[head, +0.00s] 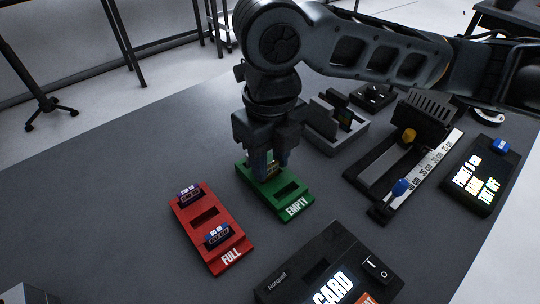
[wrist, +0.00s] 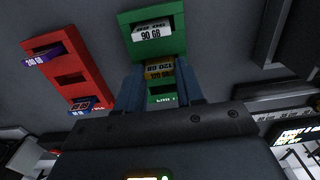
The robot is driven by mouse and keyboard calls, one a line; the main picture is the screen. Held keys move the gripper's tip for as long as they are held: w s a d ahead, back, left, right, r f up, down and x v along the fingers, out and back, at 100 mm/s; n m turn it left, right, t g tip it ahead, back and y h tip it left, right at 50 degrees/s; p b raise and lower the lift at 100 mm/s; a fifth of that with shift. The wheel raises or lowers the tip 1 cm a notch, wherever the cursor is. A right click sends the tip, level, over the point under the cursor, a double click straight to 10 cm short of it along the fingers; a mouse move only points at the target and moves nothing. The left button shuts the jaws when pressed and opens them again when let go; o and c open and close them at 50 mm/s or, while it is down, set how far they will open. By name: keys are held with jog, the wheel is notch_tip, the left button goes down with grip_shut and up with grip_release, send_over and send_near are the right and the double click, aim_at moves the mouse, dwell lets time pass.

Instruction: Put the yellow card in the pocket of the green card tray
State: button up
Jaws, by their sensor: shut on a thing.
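The green card tray (head: 302,198) lies on the table, marked EMPTY; it also shows in the wrist view (wrist: 179,35). My gripper (head: 270,170) is low over the tray and shut on the yellow card (wrist: 160,72), which reads 120 GB. The card is between the fingertips at the tray's middle. I cannot tell whether its lower edge is inside a pocket. A white card (wrist: 152,31) reading 90 GB sits in the tray's far pocket. The near pocket (head: 287,190) looks empty. My fingers partly hide the tray in the head view.
A red tray (head: 232,257) marked FULL lies left, with a purple card (head: 188,193) and a blue card (head: 217,235) in it. A card reader (head: 297,277) stands in front. A grey holder (head: 317,138), a slider device (head: 380,213) and a display box (head: 465,205) stand right.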

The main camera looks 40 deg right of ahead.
aim_at(270, 165)
jog(key=o, duration=1.1)
notch_tip(270, 165, up, 8)
jog(key=p, duration=0.6)
jog(key=shift+f, duration=0.15)
